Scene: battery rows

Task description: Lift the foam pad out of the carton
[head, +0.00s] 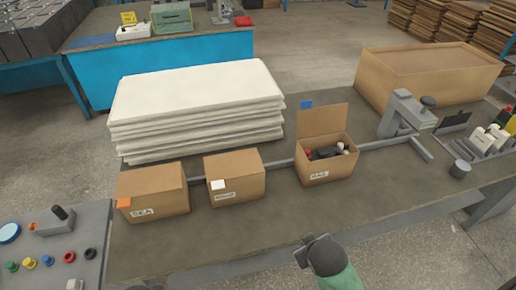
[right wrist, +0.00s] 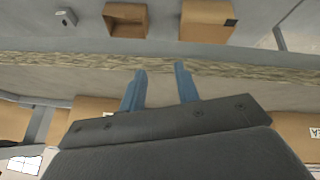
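The open carton (head: 327,170) stands on the workbench in the head view, its back flap raised. Dark, red and white items (head: 325,153) show inside; I cannot make out a foam pad among them. A stack of thick white sheets (head: 195,110) lies on the bench to its left. My right gripper (right wrist: 161,69) shows in the right wrist view with two blue fingers apart and nothing between them. An open, empty-looking carton (right wrist: 125,21) is ahead of it, apart from the fingers; I cannot tell which carton it is.
Two closed cartons (head: 152,192) (head: 234,177) stand left of the open one. A large brown box (head: 425,75) and a grey clamp-like device (head: 408,112) are to the right, with bottles (head: 490,138) beyond.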

